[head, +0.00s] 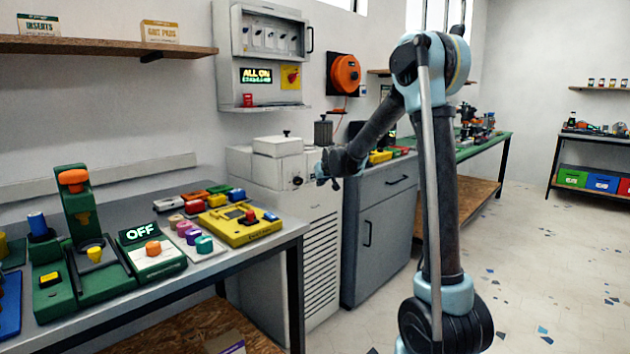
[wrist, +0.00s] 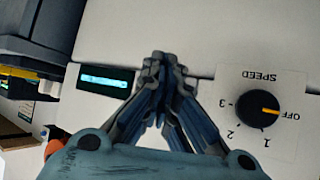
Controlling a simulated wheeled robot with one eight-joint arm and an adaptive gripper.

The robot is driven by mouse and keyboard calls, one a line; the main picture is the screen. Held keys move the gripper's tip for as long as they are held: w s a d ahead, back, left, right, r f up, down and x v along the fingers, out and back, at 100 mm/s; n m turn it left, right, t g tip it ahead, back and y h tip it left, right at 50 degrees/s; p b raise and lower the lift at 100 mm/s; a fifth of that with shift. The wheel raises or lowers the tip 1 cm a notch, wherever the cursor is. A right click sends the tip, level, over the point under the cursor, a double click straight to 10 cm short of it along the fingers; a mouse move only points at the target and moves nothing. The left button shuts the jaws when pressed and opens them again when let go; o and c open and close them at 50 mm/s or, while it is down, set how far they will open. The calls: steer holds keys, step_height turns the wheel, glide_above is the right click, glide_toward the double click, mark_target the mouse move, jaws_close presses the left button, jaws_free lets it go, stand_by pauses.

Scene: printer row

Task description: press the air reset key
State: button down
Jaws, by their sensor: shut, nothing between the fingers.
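My gripper (head: 322,178) is shut and empty, in front of the white machine (head: 330,205) in the head view. In the wrist view its fingertips (wrist: 159,62) are together over a pale surface, between a small lit display (wrist: 106,79) and a black SPEED dial (wrist: 258,112). The dial's orange pointer is toward OFF. I cannot make out a key labelled air reset in either view. A grey wall cabinet (head: 232,92) carries an ALL ON display (head: 256,76), a red knob on a yellow plate (head: 292,77) and a small red part (head: 247,100).
A grey bench (head: 130,303) at left holds a green press (head: 78,200), an OFF unit (head: 158,262) and a yellow device (head: 240,225). A grey cabinet (head: 375,235) stands right of the machine. An orange reel (head: 346,73) hangs on the wall. The floor at right is open.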

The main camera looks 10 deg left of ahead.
steer(key=shift+w+a, duration=0.15)
steer(key=shift+a, duration=0.05)
steer(key=shift+w+a, duration=0.25)
steer(key=shift+a, duration=0.05)
stand_by(0.8)
steer(key=shift+s+d, duration=0.1)
stand_by(0.3)
steer(key=shift+s+d, duration=0.4)
steer(key=shift+d, duration=0.1)
steer(key=shift+s+d, duration=0.8)
steer(key=shift+d, duration=0.2)
steer(key=shift+s+d, duration=0.75)
steer(key=shift+d, duration=0.25)
